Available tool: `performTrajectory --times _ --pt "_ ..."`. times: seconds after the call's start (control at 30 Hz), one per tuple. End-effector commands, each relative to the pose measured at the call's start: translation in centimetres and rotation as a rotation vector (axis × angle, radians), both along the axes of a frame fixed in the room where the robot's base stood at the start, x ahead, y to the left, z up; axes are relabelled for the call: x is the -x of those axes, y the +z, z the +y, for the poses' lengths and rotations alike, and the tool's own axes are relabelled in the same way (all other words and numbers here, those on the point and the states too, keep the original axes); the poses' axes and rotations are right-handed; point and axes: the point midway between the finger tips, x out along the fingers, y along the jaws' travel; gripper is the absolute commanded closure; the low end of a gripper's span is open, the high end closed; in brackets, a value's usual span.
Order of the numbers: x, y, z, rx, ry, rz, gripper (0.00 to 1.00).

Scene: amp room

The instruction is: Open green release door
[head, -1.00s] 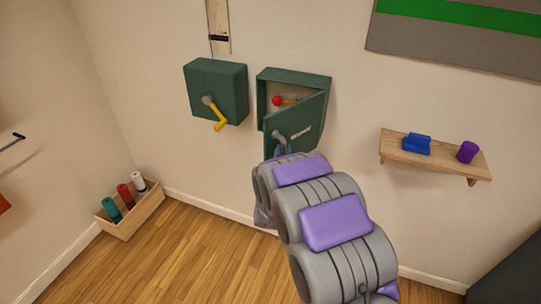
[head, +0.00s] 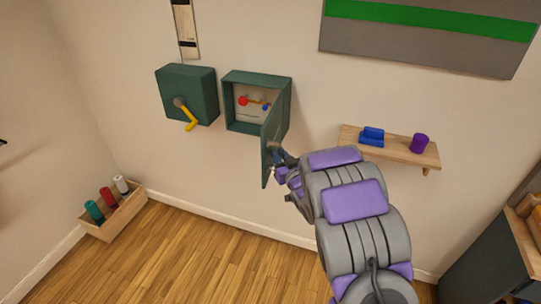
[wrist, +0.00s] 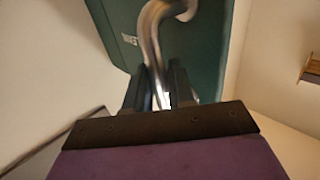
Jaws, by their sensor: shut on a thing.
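The green release door (head: 272,137) stands swung out on its right side, roughly square to the wall. Its green box (head: 227,103) is open and shows a red ball, a small lever and a blue piece inside. My gripper (head: 275,160) is at the outer face of the door. In the wrist view, the curved metal handle (wrist: 157,35) runs down from the door (wrist: 205,50) to between my fingers (wrist: 161,95), which are shut on it. The fingertips are partly hidden in the head view.
A second green box (head: 195,90) with a yellow crank (head: 190,122) is on the wall to the left. A wooden shelf (head: 395,153) with blue and purple objects is to the right. A crate (head: 120,220) of several cylinders stands on the floor at left.

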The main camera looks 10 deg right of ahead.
Motion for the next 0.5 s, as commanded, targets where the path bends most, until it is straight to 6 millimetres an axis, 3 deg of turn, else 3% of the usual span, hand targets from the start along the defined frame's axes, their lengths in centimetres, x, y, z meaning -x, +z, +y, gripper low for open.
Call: performTrajectory --times 0.03,0.5 --pt "-0.2 0.9 -0.8 -0.003 -0.011 -0.018 1.0" --pt "-0.1 1.0 -1.8 -0.004 -0.011 -0.023 1.0"
